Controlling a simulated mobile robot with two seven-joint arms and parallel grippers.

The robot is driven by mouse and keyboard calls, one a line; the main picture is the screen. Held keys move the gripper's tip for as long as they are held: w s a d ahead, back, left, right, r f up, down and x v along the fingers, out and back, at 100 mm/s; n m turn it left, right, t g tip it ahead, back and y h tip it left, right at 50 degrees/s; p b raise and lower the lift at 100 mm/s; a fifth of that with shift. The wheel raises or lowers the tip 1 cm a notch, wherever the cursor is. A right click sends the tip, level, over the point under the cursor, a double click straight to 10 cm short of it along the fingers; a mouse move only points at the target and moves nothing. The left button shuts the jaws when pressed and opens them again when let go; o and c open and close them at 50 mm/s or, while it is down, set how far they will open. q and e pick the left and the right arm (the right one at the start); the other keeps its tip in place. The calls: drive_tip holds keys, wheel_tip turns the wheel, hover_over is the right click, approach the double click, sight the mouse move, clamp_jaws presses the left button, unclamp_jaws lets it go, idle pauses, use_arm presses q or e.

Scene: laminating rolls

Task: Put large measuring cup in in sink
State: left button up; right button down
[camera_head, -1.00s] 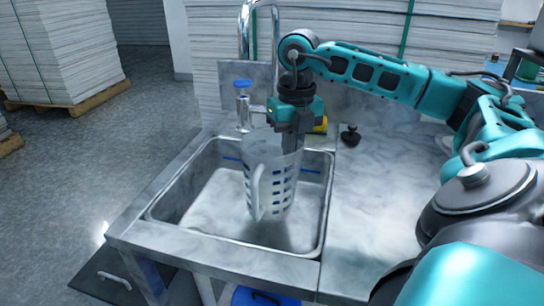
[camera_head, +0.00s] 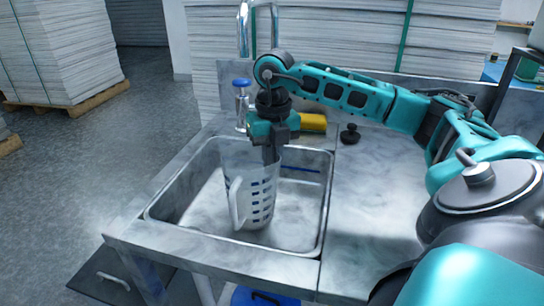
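The large measuring cup (camera_head: 256,199) is clear with blue marks and a handle on its near side. It is upright within the sink (camera_head: 190,228) opening, toward the middle. I cannot tell whether its base touches the sink floor. My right gripper (camera_head: 271,152) points down at the cup's far right rim, with a finger reaching inside the cup. It appears shut on the cup's rim, though the fingertips are partly hidden. My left gripper is not in view.
A faucet (camera_head: 243,30) and a blue-topped bottle (camera_head: 241,100) stand behind the sink. A yellow object (camera_head: 313,122) and a black knob-like item (camera_head: 350,134) lie at the back of the counter. The counter right of the sink (camera_head: 375,210) is mostly clear.

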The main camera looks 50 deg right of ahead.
drive_tip(key=shift+f, duration=0.15)
drive_tip(key=c, duration=1.3)
unclamp_jaws()
drive_tip(key=shift+o, duration=0.2)
wheel_tip(320, 180, up, 8)
drive_tip(key=shift+d+f+p, duration=0.1)
drive_tip(key=shift+p, duration=0.85)
drive_tip(key=shift+s, duration=0.1)
